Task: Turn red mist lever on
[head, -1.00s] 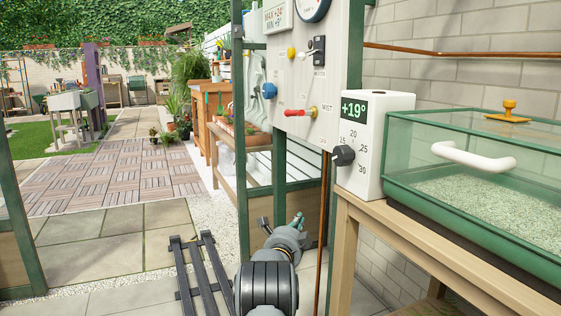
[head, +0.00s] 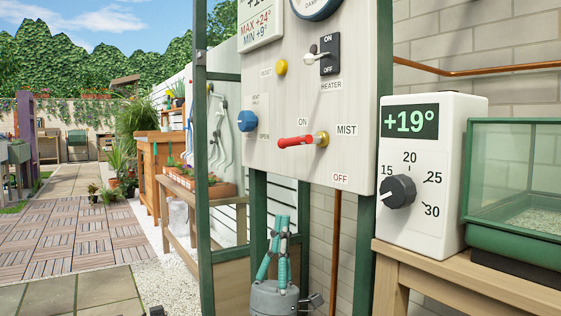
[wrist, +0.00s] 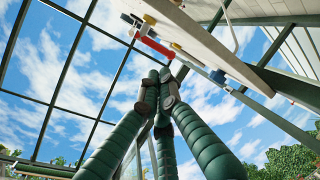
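The red mist lever (head: 297,141) is on the pale control panel (head: 262,170). Its handle points left from a brass pivot, almost level, with the ON label just above it and the OFF label below right. My gripper (head: 280,219) is below the panel, its green fingers pointing up. It is apart from the lever and holds nothing that I can see. In the wrist view the green fingers of my gripper (wrist: 160,76) converge with their tips together, and the red lever (wrist: 156,47) shows just beyond them.
The panel also carries a blue vent knob (head: 247,121), a yellow reset button (head: 281,68) and a heater switch (head: 325,57). A white thermostat box (head: 430,190) stands right on a wooden table (head: 450,270), beside a green glass case (head: 518,235). Green posts flank the panel.

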